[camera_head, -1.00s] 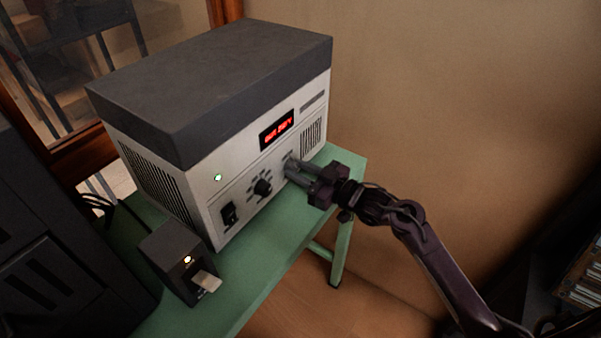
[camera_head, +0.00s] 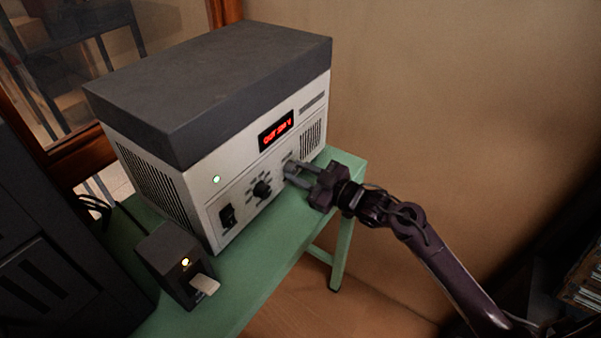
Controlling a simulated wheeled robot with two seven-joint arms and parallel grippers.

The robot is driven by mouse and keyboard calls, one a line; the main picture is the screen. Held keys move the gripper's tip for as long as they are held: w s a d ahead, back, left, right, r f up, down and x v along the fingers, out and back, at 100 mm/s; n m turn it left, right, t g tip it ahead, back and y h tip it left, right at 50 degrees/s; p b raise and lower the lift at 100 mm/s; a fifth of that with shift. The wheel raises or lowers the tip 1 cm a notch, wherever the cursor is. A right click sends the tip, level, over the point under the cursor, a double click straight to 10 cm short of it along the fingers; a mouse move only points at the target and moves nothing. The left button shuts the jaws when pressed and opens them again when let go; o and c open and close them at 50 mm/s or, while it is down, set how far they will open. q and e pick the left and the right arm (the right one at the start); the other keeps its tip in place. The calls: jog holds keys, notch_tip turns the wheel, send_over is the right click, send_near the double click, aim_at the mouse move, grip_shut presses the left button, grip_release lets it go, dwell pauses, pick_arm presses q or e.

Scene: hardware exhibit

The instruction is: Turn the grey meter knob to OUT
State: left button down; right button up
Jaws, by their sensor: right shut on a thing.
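A white box-shaped device with a dark grey lid (camera_head: 205,85) stands on a green table. Its front has a red lit display (camera_head: 277,131) that seems to read OUT and a voltage, though it is small. A black knob (camera_head: 262,189) with marks around it sits left of my gripper. My right gripper (camera_head: 292,174) is at the right part of the front panel, shut on the grey meter knob (camera_head: 289,167), which its fingers mostly hide. The knob's pointer cannot be made out. My left gripper is not in view.
A black switch (camera_head: 228,215) and a green lamp (camera_head: 216,180) are on the panel's left. A wall is behind.

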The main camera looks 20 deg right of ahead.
jog(key=o, duration=1)
jog(key=shift+s+d+f, duration=0.1)
jog(key=shift+s+d, duration=0.25)
jog(key=shift+s, duration=0.05)
jog(key=v, duration=0.6)
jog(key=shift+s+d+b, duration=0.2)
jog(key=shift+s+b, duration=0.1)
jog(key=shift+s, duration=0.05)
